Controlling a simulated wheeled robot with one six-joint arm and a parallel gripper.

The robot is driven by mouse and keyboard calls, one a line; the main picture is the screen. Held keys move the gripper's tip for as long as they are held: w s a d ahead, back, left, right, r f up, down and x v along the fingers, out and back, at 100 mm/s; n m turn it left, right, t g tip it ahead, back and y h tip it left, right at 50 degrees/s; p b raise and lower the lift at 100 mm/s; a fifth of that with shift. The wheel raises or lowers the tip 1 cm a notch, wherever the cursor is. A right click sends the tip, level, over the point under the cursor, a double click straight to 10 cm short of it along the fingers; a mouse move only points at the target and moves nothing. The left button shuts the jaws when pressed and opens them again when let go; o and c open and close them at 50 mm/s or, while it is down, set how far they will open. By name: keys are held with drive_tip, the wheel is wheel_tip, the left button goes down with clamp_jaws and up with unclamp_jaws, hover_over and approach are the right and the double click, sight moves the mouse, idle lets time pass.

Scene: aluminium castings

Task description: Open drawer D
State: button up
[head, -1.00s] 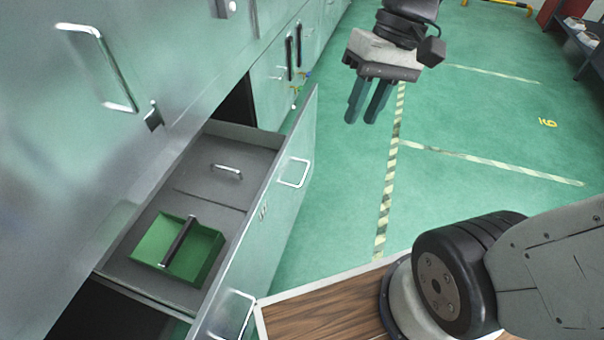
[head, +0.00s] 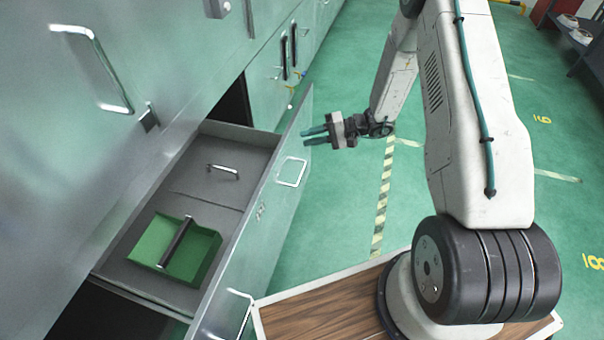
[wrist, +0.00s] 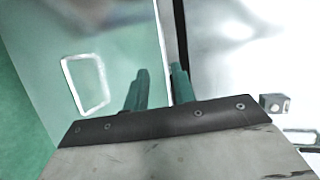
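A wide drawer (head: 262,222) stands pulled out from the cabinet in the head view. Its front carries two metal loop handles, one at the far end (head: 291,172) and one at the near end (head: 232,314). A small mark on the front is too small to read, so I cannot tell whether this is drawer D. My gripper (head: 307,136) is just beyond and above the drawer's far end, fingers pointing left, open and empty. In the wrist view a panel with a loop handle (wrist: 85,85) lies left of and behind the fingers (wrist: 160,85).
Inside the drawer are a green tray (head: 207,260) with a dark bar and a grey panel with a small handle (head: 223,172). The cabinet face (head: 75,150) has another handle (head: 97,68). The green floor to the right has striped tape (head: 380,215) and open room.

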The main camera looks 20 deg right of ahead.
sight(301, 173)
drive_tip(key=s+d+f+m+t+h, duration=0.1)
drive_tip(key=d+f+m+t, duration=0.15)
drive_tip(key=f, duration=0.65)
drive_tip(key=d+f+m+t+h, duration=0.1)
drive_tip(key=f+t, duration=0.2)
drive_tip(key=f, duration=0.7)
drive_tip(key=x, duration=0.7)
drive_tip(key=shift+a+f, duration=0.1)
drive_tip(key=shift+a, duration=0.05)
drive_tip(key=shift+c, duration=0.4)
drive_tip(key=shift+s, duration=0.1)
clamp_jaws()
